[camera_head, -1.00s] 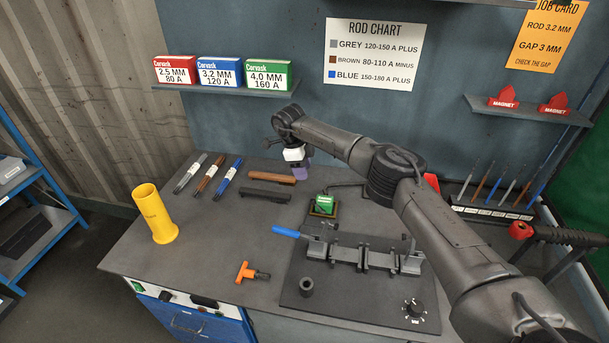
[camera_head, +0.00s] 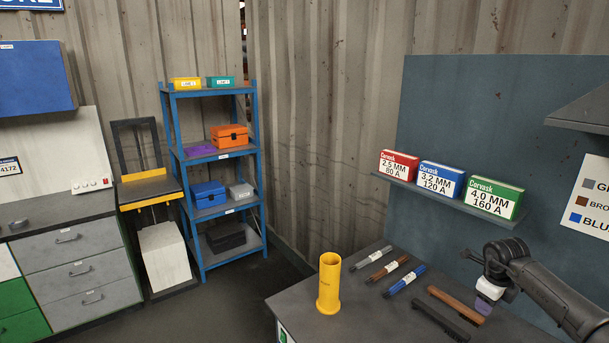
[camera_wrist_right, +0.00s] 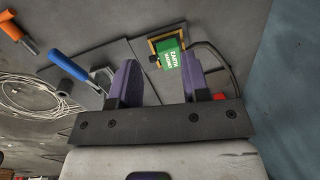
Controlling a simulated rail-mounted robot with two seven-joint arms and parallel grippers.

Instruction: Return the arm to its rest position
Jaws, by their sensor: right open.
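My right arm (camera_head: 548,290) reaches in from the right edge in the head view. My right gripper (camera_head: 487,298) hangs pointing down over the bench, near the brushes. In the right wrist view its two purple fingers (camera_wrist_right: 140,84) stand apart with nothing between them. Beyond the fingers lies a green magnet block (camera_wrist_right: 170,58) on a small framed base. My left gripper shows in neither view.
A yellow tube (camera_head: 329,285) stands on the bench (camera_head: 300,298). Rod bundles (camera_head: 388,271) and brushes (camera_head: 455,305) lie beside my right gripper. Rod boxes (camera_head: 440,184) sit on a wall shelf. A blue rack (camera_head: 213,160) stands left. A blue handle (camera_wrist_right: 72,68) shows in the wrist view.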

